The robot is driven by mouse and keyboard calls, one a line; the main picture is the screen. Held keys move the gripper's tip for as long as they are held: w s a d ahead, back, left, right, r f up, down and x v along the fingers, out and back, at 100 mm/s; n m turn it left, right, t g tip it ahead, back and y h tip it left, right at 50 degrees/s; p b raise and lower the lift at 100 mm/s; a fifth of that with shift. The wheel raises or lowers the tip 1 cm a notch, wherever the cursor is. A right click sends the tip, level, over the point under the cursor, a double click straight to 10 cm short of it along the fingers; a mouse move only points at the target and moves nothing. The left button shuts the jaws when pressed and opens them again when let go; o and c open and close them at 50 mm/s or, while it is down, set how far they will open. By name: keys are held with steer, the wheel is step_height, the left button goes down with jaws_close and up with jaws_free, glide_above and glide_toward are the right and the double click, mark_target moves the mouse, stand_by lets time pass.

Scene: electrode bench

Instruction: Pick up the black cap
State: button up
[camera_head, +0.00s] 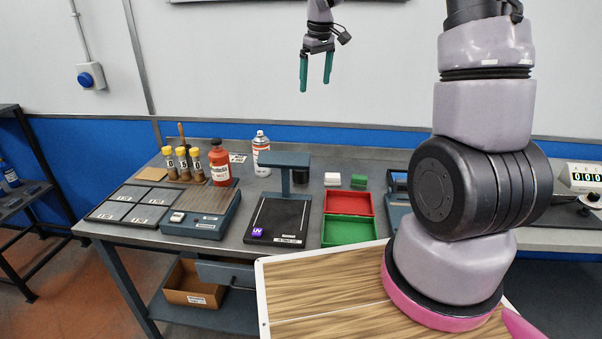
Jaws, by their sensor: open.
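My gripper (315,86) hangs high in front of the pale wall, above the back of the bench. Its two green fingers point down, apart and with nothing between them. A small black round object (301,174) stands at the back of the bench, just right of the post of the blue-grey UV stand (285,160). It is partly hidden by the stand and is too small to tell surely as the black cap. My gripper is far above it and not touching anything.
A red bottle (220,165), a spray can (261,155) and several brown vials (183,163) stand at the back left. A red tray (349,203) and a green tray (349,232) lie right of the stand. White (332,179) and green blocks (359,181) sit behind them.

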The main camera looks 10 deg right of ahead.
steer(key=w+a+f+n+g, duration=0.1)
steer(key=w+f+n, duration=0.1)
steer(key=w+f, duration=0.35)
steer(key=w+a+f+n+g, duration=0.1)
steer(key=w+f, duration=0.1)
steer(key=f, duration=0.7)
steer(key=n, duration=0.3)
glide_toward(301, 173)
steer(key=shift+g, duration=0.3)
steer(key=w, duration=0.2)
steer(key=w+a, duration=0.1)
steer(key=w, duration=0.1)
steer(key=shift+w+a+r, duration=0.1)
steer(key=shift+w+r, duration=0.05)
step_height(301, 173, down, 6)
steer(key=shift+r, duration=0.2)
steer(key=f, duration=0.4)
steer(key=d+f, duration=0.1)
steer(key=f, duration=0.1)
steer(key=c, duration=1.1)
